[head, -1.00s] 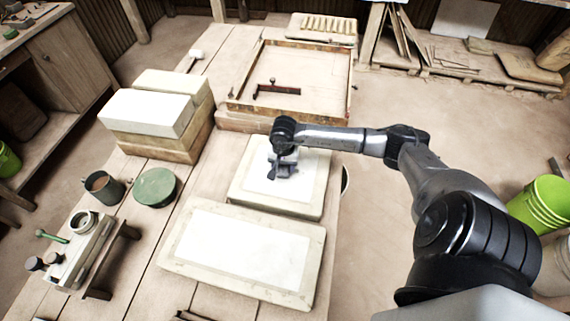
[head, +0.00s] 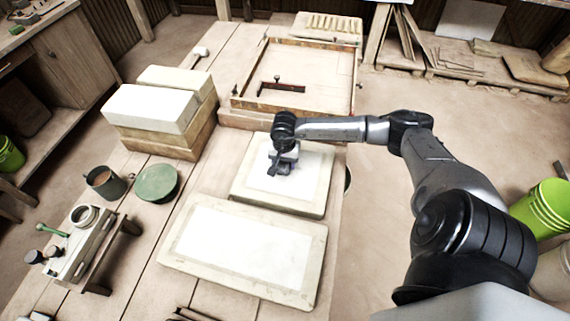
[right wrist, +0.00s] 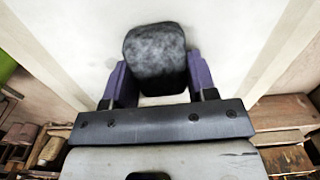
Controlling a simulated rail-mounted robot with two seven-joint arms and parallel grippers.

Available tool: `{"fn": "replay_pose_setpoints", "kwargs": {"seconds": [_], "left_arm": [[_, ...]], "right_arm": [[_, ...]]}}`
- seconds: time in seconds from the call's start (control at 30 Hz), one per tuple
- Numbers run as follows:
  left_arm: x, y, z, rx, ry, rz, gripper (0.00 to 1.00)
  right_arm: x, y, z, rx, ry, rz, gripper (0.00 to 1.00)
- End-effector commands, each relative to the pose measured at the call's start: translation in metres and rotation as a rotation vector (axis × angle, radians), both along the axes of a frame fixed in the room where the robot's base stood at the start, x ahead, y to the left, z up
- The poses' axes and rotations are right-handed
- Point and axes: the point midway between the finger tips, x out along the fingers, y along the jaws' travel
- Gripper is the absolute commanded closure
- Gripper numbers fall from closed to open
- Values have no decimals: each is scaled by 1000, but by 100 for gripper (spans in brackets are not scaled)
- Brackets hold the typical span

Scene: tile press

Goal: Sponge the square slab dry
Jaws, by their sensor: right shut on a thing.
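The square slab (head: 311,185) lies on the table, pale with a whiter middle. My right gripper (head: 281,168) is low over its left-middle part. In the right wrist view, my right gripper (right wrist: 152,82) is shut on a dark grey, mottled sponge (right wrist: 155,55), its fingers on either side of it. The sponge is over the pale slab surface (right wrist: 225,50); I cannot tell whether it touches. In the head view the sponge is mostly hidden under the gripper. My left gripper is not in view.
A rectangular slab (head: 178,252) lies just in front of the square one. A wooden tray frame (head: 235,103) stands behind it. White blocks (head: 150,107) on wood, a mug (head: 104,183) and a green disc (head: 157,183) stand to the left.

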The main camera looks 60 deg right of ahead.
Motion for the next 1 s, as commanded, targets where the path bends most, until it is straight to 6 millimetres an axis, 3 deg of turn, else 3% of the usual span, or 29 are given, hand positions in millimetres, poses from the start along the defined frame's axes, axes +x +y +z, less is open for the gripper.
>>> {"fn": "replay_pose_setpoints", "kwargs": {"seconds": [0.07,0.6,1.0], "left_arm": [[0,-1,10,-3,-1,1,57],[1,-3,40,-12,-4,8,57],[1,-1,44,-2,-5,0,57]], "right_arm": [[0,-1,26,-4,-3,2,70],[-4,-3,72,-3,-1,-6,70],[-5,-3,80,-1,0,-8,70]]}}
